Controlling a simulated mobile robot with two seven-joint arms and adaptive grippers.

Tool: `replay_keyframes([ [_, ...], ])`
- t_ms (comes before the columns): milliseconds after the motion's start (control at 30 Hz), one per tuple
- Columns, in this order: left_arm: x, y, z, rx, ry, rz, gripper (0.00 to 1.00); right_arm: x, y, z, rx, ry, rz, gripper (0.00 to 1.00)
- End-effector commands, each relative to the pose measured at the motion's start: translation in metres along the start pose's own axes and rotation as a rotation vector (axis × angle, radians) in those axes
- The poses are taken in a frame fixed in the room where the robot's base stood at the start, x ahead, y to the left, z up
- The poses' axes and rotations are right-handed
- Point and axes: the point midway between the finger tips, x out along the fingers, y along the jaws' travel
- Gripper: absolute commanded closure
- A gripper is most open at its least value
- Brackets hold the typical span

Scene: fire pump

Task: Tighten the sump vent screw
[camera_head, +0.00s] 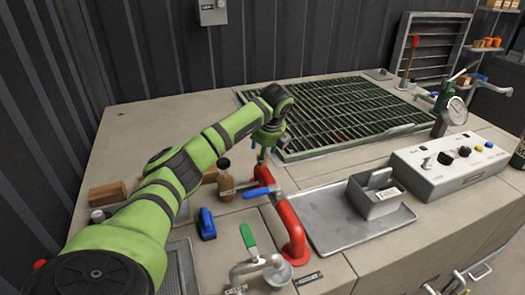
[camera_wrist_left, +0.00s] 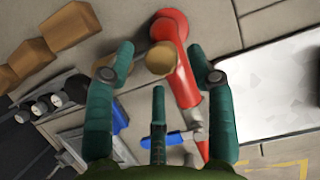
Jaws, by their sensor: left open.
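My left gripper (camera_head: 265,150) reaches over the bench from the left in the head view. In the wrist view its green fingers (camera_wrist_left: 160,80) are spread open with nothing between their pads. A round brown piece (camera_wrist_left: 162,57) shows between and beyond the fingers, beside a red pipe (camera_wrist_left: 187,80). The red pipe (camera_head: 290,230) with a blue lever (camera_head: 257,193) stands below and in front of the gripper in the head view. A brown upright piece with a dark top (camera_head: 226,182) stands left of it. I cannot tell which part is the sump vent screw. My right gripper is not in view.
A green grating (camera_head: 340,112) lies behind the gripper. A metal tray (camera_head: 335,225) holding a grey caddy (camera_head: 377,195) is to the right, near a control box (camera_head: 450,163). A green-handled valve (camera_head: 250,240) stands in front. The bench's back left is clear.

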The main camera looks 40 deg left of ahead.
Motion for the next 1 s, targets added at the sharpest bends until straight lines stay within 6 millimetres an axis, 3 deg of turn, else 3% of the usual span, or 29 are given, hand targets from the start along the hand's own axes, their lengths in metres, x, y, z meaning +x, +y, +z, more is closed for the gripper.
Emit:
replay_keyframes([
  [200, 0.017, -0.001, 0.000, 0.002, 0.001, -0.002, 0.45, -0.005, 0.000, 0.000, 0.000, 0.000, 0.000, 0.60],
  [467, 0.019, -0.001, -0.001, 0.002, 0.001, -0.003, 0.45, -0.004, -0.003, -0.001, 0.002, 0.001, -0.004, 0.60],
  [500, 0.019, -0.001, -0.001, 0.002, 0.001, -0.003, 0.61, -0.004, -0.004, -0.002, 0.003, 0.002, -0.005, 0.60],
  [600, 0.018, -0.001, 0.000, 0.002, 0.000, -0.004, 0.96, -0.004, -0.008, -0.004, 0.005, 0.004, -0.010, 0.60],
  [1000, 0.017, -0.001, 0.002, 0.034, -0.007, -0.023, 0.97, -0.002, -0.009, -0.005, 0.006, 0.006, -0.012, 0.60],
])
